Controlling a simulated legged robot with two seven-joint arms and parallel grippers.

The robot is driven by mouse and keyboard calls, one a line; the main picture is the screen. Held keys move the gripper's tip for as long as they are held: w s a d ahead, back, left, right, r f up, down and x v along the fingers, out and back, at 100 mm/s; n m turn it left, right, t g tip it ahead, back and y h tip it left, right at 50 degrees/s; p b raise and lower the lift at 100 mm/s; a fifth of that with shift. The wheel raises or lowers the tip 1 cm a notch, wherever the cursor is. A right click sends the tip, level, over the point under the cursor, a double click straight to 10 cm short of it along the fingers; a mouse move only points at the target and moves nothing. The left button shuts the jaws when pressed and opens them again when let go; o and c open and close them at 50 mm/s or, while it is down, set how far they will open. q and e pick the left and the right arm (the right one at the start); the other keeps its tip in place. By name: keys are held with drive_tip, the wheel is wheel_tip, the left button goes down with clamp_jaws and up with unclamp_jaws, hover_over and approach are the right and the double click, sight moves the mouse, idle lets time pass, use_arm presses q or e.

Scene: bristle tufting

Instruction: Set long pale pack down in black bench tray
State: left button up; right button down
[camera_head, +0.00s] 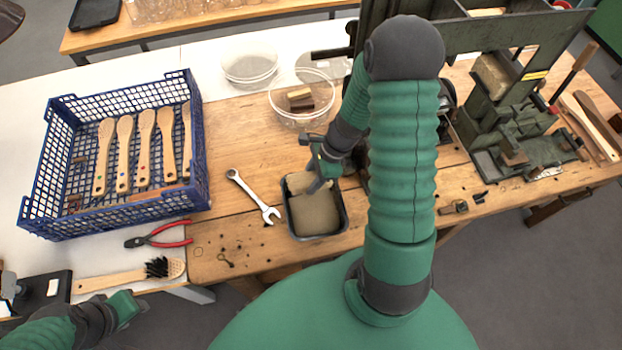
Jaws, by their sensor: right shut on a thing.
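The black bench tray (318,237) sits on the wooden bench near its front edge. Tan, pale pack material lies within its outline: a larger block (315,214) at the front and a paler piece (298,182) at the back. My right gripper (322,183) reaches down into the tray between these pieces and is shut on a pale pack, apparently the back piece. My own gripper partly hides it, and I cannot tell whether it touches the tray floor. My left gripper (128,306) is at the lower left, away from the tray; its jaws are unclear.
A wrench (252,195) lies just left of the tray. A clear bowl (302,112) with brown blocks stands behind. A blue crate (125,212) of wooden handles, red pliers (160,238) and a brush (130,276) are left. A green press (510,120) stands right.

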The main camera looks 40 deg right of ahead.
drive_tip(key=shift+a+f, duration=0.15)
drive_tip(key=shift+f, duration=0.3)
drive_tip(key=shift+w+a+f, duration=0.1)
drive_tip(key=shift+a, duration=0.05)
drive_tip(key=shift+d+f+b, duration=0.3)
drive_tip(key=shift+f+b, duration=0.15)
drive_tip(key=shift+f, duration=0.15)
drive_tip(key=c, duration=0.9)
unclamp_jaws()
drive_tip(key=shift+a+r, duration=0.1)
drive_tip(key=shift+a, duration=0.1)
